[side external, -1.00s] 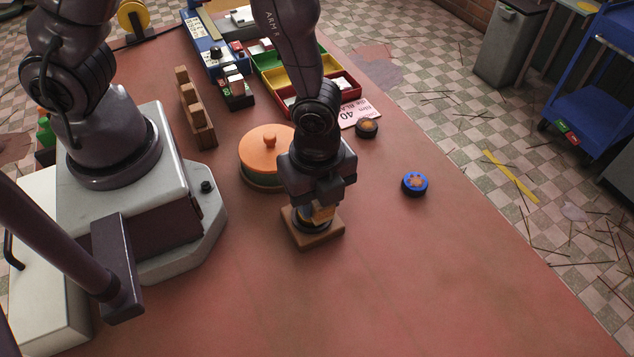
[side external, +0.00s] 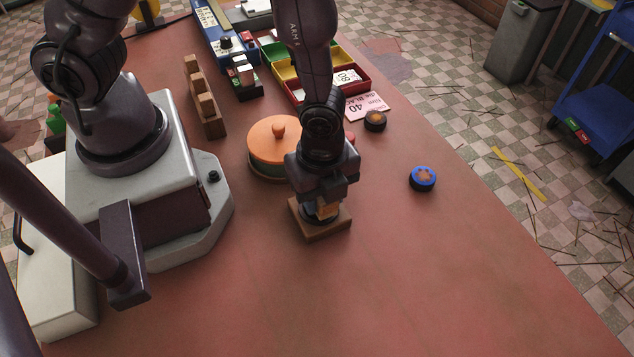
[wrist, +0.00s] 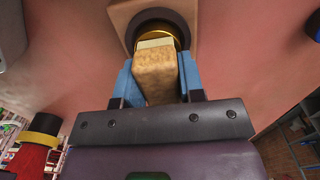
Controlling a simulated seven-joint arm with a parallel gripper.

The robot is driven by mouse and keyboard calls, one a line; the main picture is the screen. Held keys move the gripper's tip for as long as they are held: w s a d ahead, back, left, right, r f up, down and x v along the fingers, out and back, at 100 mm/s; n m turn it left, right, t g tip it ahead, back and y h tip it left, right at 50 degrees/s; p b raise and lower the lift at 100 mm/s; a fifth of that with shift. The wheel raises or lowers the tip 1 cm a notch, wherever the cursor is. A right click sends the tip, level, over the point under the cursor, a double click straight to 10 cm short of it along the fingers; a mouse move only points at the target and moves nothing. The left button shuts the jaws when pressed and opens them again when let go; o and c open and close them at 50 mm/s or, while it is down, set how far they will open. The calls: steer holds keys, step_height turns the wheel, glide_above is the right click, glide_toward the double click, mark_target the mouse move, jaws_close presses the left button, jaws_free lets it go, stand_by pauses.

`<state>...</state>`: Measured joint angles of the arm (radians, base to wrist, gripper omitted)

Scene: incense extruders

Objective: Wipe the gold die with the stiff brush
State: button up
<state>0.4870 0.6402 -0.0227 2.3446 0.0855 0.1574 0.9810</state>
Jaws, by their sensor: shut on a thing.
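My gripper (wrist: 156,70) has its blue fingers shut on the stiff brush (wrist: 155,82), a tan block with a pale end. In the wrist view, the brush's pale end is over the gold die (wrist: 160,29) and hides most of it; I cannot tell whether they touch. The die shows as a gold rim inside a dark round collar (wrist: 184,23) on a wooden block (wrist: 122,16). In the side view, my gripper (side external: 325,203) points down over the wooden block (side external: 335,229), with a bit of the brush (side external: 327,211) showing and the die hidden.
An orange-lidded round pot (side external: 268,140) stands just behind my gripper. A blue-rimmed die (side external: 422,177) and a dark die (side external: 375,121) lie to the right. A wooden rack (side external: 205,103), colored trays (side external: 301,70) and a pink card (side external: 366,105) stand farther back. The front table is clear.

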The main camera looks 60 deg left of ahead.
steer(key=shift+d, duration=0.5)
steer(key=shift+d+r, duration=0.1)
steer(key=shift+r, duration=4)
steer(key=shift+f, duration=0.25)
